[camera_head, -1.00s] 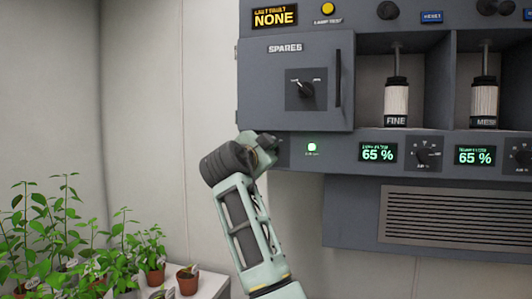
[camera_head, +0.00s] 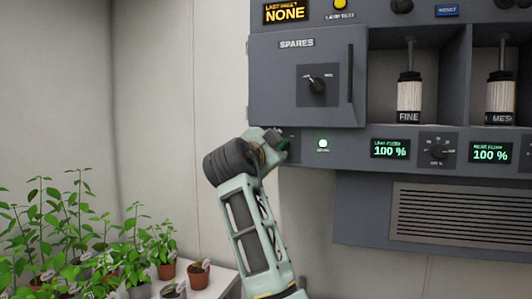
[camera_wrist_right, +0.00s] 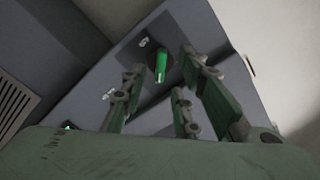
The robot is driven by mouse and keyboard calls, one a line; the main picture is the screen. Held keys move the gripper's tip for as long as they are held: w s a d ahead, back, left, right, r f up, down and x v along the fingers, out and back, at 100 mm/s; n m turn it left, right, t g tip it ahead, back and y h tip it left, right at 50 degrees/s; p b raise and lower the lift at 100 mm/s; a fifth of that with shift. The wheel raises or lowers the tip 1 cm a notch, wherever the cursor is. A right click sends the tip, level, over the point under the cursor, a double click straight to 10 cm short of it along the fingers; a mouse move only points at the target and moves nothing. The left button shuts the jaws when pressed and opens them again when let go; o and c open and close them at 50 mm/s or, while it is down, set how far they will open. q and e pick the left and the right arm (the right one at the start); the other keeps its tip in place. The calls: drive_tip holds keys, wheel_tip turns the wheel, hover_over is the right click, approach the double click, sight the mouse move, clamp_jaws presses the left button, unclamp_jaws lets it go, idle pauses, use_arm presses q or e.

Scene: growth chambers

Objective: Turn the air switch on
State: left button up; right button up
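The air switch shows in the right wrist view as a green handle (camera_wrist_right: 162,67) on a dark plate with small pale labels around it. My right gripper (camera_wrist_right: 167,62) has its fingers spread, with the handle in the gap near the fingertips; I cannot tell whether they touch it. In the head view my right gripper (camera_head: 278,142) is at the lower left end of the grey panel (camera_head: 350,133) and hides most of the switch. A lit lamp (camera_head: 323,144) is just right of it. Displays (camera_head: 390,149) and (camera_head: 491,152) read 100 %. My left gripper is not in view.
A closed SPARES door (camera_head: 300,105) with a black knob is above my right gripper. FINE (camera_head: 409,97) and MESH (camera_head: 500,97) cartridges stand in bays to the right. Potted plants (camera_head: 85,240) are at the lower left. A vent grille (camera_head: 460,218) is below the panel.

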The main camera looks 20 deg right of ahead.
drive_tip(key=v, duration=0.9)
drive_tip(key=shift+a, duration=0.15)
drive_tip(key=shift+s, duration=0.1)
